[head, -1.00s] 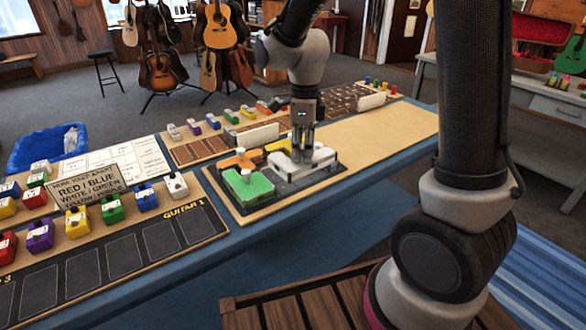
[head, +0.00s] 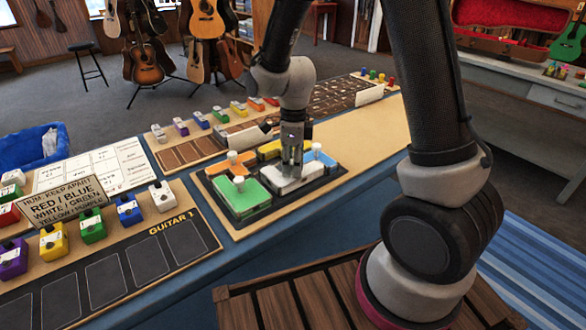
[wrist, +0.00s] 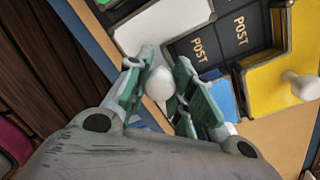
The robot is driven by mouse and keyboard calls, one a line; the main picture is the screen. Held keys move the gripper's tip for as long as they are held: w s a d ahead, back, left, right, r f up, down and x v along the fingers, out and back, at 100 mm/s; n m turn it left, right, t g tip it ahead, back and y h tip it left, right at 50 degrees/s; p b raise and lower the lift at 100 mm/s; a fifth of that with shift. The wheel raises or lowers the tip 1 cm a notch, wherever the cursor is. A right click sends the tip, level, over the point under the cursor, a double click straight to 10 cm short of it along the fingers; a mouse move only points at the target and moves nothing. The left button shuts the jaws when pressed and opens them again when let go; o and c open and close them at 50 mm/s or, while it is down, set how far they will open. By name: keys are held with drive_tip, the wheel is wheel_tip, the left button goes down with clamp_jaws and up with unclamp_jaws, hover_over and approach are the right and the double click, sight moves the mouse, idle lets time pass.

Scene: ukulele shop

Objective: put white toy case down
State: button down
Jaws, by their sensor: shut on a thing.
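The white toy case (head: 288,181) is at the front right part of a dark tray (head: 262,212) on the bench. My gripper (head: 292,155) stands over it, pointing down, shut on its white knob. In the wrist view the knob (wrist: 161,83) is between my two fingertips (wrist: 160,88), and part of the white case (wrist: 165,25) shows beyond. I cannot tell whether the case rests fully on the tray. A green case (head: 243,195) is to its left, a blue one (head: 324,160) to its right, a yellow one (head: 272,149) behind and an orange one (head: 232,161) behind left.
In the wrist view, dark tray areas marked POST (wrist: 217,38) show beside the white case. A pedal board labelled GUITAR 1 (head: 175,219) with a sign (head: 68,199) is at the left.

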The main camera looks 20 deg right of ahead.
drive_tip(key=shift+f, duration=0.65)
drive_tip(key=c, duration=1.2)
unclamp_jaws()
drive_tip(key=shift+f, duration=0.15)
drive_tip(key=shift+c, duration=0.2)
drive_tip(key=r, duration=1.1)
drive_tip(key=shift+w+d+r, duration=0.15)
drive_tip(key=shift+w+r, duration=0.1)
drive_tip(key=shift+w, duration=0.05)
drive_tip(key=s+d+r+n+t, duration=0.2)
drive_tip(key=s+d+r+n, duration=0.4)
drive_tip(key=s+n, duration=0.4)
drive_tip(key=s+d+r+n+t, duration=0.2)
drive_tip(key=s+d+r+n, duration=0.5)
drive_tip(key=n, duration=0.6)
drive_tip(key=s+d, duration=0.1)
drive_tip(key=s, duration=0.1)
drive_tip(key=shift+s+d+r+t, duration=0.2)
drive_tip(key=shift+s+d+t, duration=0.1)
drive_tip(key=shift+s+t, duration=0.1)
